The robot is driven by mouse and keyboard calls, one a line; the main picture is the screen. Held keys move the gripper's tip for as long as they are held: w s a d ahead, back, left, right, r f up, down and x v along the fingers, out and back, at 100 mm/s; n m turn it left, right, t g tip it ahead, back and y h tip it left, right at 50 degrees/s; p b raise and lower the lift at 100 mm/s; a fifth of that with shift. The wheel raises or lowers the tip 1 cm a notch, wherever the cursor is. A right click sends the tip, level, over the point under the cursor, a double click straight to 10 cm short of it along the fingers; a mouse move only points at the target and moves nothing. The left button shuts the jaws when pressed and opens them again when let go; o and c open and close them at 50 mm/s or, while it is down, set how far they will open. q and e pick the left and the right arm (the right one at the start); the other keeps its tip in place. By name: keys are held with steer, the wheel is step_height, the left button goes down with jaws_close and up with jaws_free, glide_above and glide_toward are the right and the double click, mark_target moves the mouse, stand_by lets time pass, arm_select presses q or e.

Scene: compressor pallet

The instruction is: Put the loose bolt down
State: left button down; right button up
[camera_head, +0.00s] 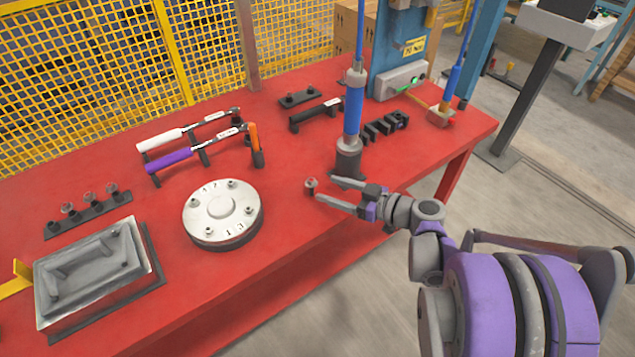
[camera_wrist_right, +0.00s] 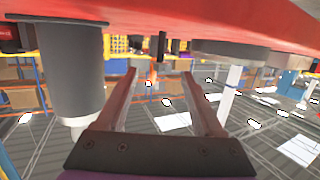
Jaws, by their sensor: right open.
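The loose bolt (camera_head: 311,184) is a small grey piece on the red table (camera_head: 290,255), right of the round metal cover (camera_head: 222,211). My right gripper (camera_head: 323,191) is open, low over the table, with its fingertips close to the bolt. In the right wrist view both fingers (camera_wrist_right: 160,75) stand apart with nothing held between them. That view is upside down. A small dark upright piece (camera_wrist_right: 162,47) shows beyond the fingertips there; I cannot tell whether it is the bolt. My left gripper is not in view.
A blue hanging tool (camera_head: 352,105) with a dark base stands just behind my right gripper. White and purple wrenches (camera_head: 168,160) rest on a stand, a bolt rack (camera_head: 88,212) lies at left, and a grey tray (camera_head: 95,270) at front left. The table front is clear.

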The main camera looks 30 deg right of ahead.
steer(key=shift+v, duration=2.7)
